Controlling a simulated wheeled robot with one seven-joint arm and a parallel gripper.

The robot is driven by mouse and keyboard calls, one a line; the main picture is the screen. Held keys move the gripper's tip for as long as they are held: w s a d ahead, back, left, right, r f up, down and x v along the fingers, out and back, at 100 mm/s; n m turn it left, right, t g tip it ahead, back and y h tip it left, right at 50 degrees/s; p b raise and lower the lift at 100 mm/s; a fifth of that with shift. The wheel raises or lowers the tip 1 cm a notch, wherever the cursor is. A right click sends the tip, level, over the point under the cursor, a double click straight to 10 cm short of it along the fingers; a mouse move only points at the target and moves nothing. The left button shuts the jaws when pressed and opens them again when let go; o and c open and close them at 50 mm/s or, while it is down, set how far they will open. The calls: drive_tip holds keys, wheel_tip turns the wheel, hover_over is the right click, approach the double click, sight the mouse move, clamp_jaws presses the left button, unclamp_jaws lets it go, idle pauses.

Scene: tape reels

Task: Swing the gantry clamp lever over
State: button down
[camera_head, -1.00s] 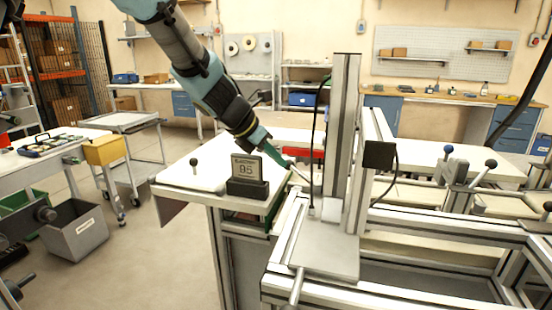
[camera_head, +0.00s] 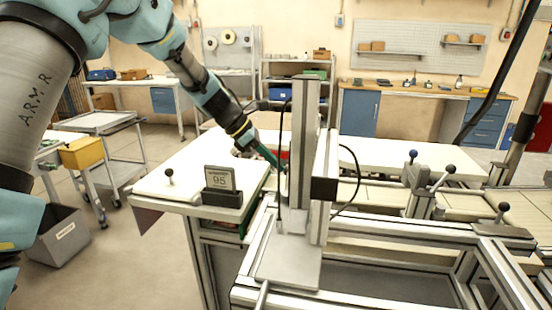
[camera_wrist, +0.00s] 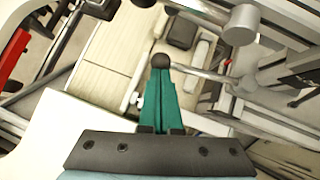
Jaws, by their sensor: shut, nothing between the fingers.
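The gantry's upright post (camera_head: 303,150) stands at the middle of the head view. In the wrist view, a lever with a dark ball knob (camera_wrist: 160,60) has a silver rod (camera_wrist: 205,75) running right from the knob. A silver cylinder (camera_wrist: 241,25) lies above the rod's right part. My gripper (camera_wrist: 161,72) has its green fingers shut and empty, with the tips right at the knob; I cannot tell whether they touch it. In the head view, my gripper (camera_head: 274,160) is just left of the upright. I cannot make out this lever there.
A small sign reading 95 (camera_head: 219,180) and a black-knobbed lever (camera_head: 169,176) stand on the white tabletop left of the gantry. Other ball levers (camera_head: 440,178) stand on the right. The gantry's frame rails (camera_head: 390,270) fill the front.

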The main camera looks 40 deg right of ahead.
drive_tip(key=shift+s+d, duration=0.45)
drive_tip(key=shift+d, duration=0.15)
drive_tip(key=shift+p, duration=0.3)
drive_tip(key=p+v, duration=0.6)
drive_tip(key=v, duration=0.4)
drive_tip(key=shift+w+d+p, duration=0.2)
drive_tip(key=shift+p, duration=0.1)
